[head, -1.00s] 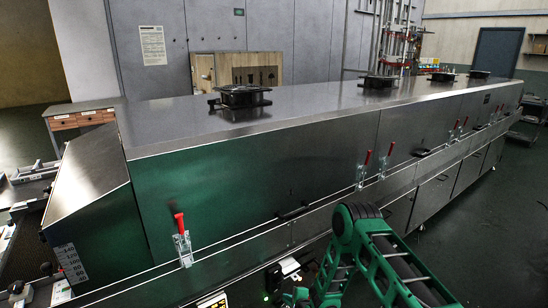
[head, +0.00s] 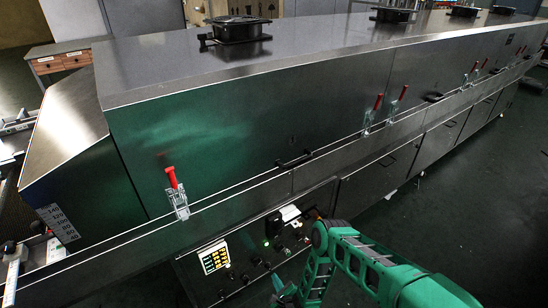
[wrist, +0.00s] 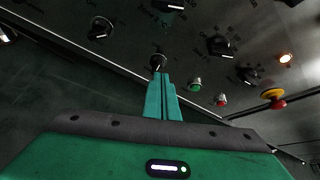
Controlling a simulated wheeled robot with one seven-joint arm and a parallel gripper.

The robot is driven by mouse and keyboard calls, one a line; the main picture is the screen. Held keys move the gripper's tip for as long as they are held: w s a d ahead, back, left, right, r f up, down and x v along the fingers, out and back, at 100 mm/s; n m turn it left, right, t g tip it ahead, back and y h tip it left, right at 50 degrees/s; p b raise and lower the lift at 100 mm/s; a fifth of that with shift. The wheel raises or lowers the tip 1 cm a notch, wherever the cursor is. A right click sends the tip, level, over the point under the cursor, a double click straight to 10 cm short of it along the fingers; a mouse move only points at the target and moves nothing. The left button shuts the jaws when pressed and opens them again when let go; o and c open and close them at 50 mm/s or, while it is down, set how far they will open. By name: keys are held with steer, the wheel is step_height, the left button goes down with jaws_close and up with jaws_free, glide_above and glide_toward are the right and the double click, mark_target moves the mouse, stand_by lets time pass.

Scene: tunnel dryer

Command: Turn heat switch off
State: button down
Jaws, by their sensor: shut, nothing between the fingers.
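A dark control panel with several black rotary switches fills the top of the wrist view. One black switch (wrist: 157,61) is right at the tips of my gripper (wrist: 161,76), whose two green fingers are shut together with nothing between them. I cannot tell whether the tips touch it. Other black switches sit at upper left (wrist: 100,28) and to the right (wrist: 220,46). In the head view the panel (head: 205,285) is low on the dryer front, partly hidden by my arm.
Near the switches are a green button (wrist: 194,84), a red button (wrist: 221,100), a red-and-yellow emergency stop (wrist: 273,97) and a lit lamp (wrist: 285,58). The steel dryer (head: 240,130) has red-handled latches (head: 173,180). Open floor (head: 450,220) lies to the right.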

mark_target(269, 268)
steer(key=shift+w+a, duration=0.5)
steer(key=shift+w, duration=0.3)
steer(key=shift+w+a, duration=0.5)
steer(key=shift+w, duration=0.25)
steer(key=shift+w+a, duration=0.5)
steer(key=shift+w, duration=0.3)
steer(key=shift+s+f, duration=0.1)
steer(key=shift+f, duration=0.1)
steer(key=shift+s+a+f, duration=0.1)
steer(key=shift+a, duration=0.1)
steer(key=shift+s+a+f, duration=0.15)
steer(key=shift+a+f, duration=0.05)
steer(key=shift+a, duration=0.15)
steer(key=shift+s+r, duration=0.1)
steer(key=shift+s+a+r, duration=0.1)
steer(key=shift+s+r, duration=0.05)
steer(key=shift+r, duration=0.05)
